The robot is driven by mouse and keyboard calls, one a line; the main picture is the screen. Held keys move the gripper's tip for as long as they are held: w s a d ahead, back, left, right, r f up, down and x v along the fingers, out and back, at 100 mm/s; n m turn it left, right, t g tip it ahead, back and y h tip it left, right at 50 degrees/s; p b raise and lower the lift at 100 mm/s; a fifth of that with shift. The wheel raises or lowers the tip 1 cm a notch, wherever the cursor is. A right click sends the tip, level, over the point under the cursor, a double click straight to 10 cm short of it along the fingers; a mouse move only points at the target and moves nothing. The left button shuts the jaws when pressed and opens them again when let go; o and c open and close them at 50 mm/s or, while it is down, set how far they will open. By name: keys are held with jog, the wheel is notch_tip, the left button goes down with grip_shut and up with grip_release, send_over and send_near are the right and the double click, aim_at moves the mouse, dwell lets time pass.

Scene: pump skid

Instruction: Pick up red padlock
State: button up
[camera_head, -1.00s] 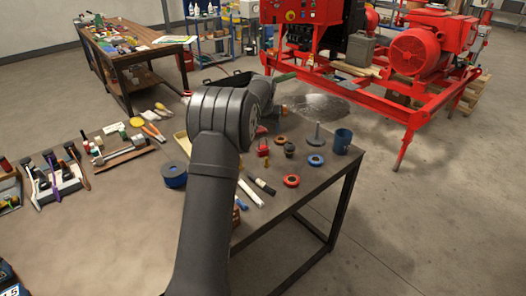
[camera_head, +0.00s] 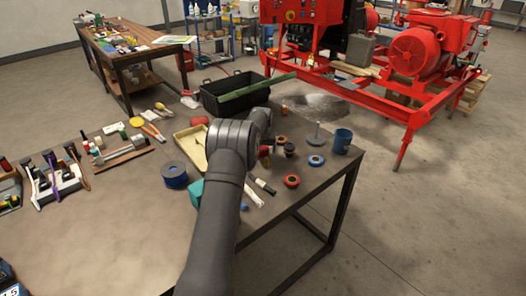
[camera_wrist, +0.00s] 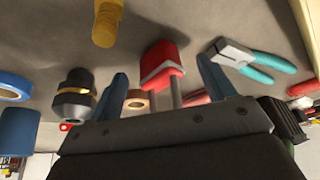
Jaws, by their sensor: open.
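The red padlock (camera_wrist: 160,62) shows in the wrist view with a pale band across its body and two metal shackle legs pointing toward my gripper. My gripper (camera_wrist: 162,68) is open, with one blue finger left of the padlock and one right of it. Visible gaps separate the padlock from both fingers in the picture; I cannot tell the remaining depth. In the head view my arm hides the gripper. A small red thing (camera_head: 264,151) beside the arm there may be the padlock, partly hidden.
Teal-handled pliers (camera_wrist: 255,60) lie close right of the right finger. A black fitting with a brass ring (camera_wrist: 75,95) and a tan ring (camera_wrist: 137,98) are near the left finger. A yellow piece (camera_wrist: 107,22) lies beyond. A black bin (camera_head: 233,93) stands at the back.

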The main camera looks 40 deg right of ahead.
jog(key=shift+x, duration=0.75)
jog(key=c, duration=1.2)
jog(key=shift+o, duration=0.2)
